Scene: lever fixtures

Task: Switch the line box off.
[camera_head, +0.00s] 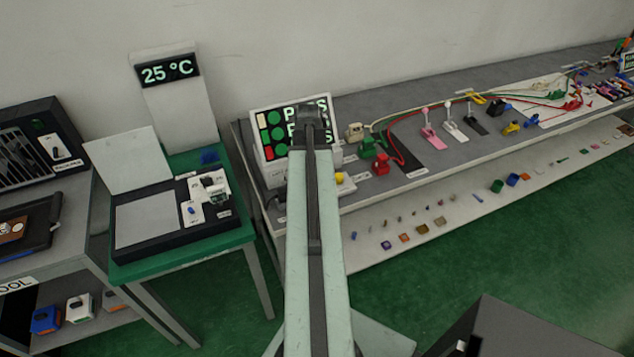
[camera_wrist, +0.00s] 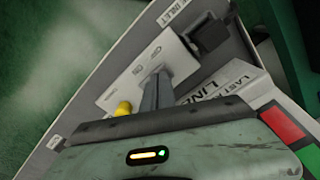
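The line box seems to be the unit with a label reading "LINE" (camera_wrist: 222,92) in the wrist view; the label is partly cut off. A yellow knob (camera_wrist: 124,108) is just left of the fingers. In the head view, my arm hides the gripper and much of the box beside the "PASS" panel (camera_head: 272,133).
A black block (camera_wrist: 211,34) stands beyond the plate, near a label ending in "INLET". A green table (camera_head: 185,262) with a black device is on the left. The long bench (camera_head: 450,150) on the right carries cables, clamps and coloured levers.

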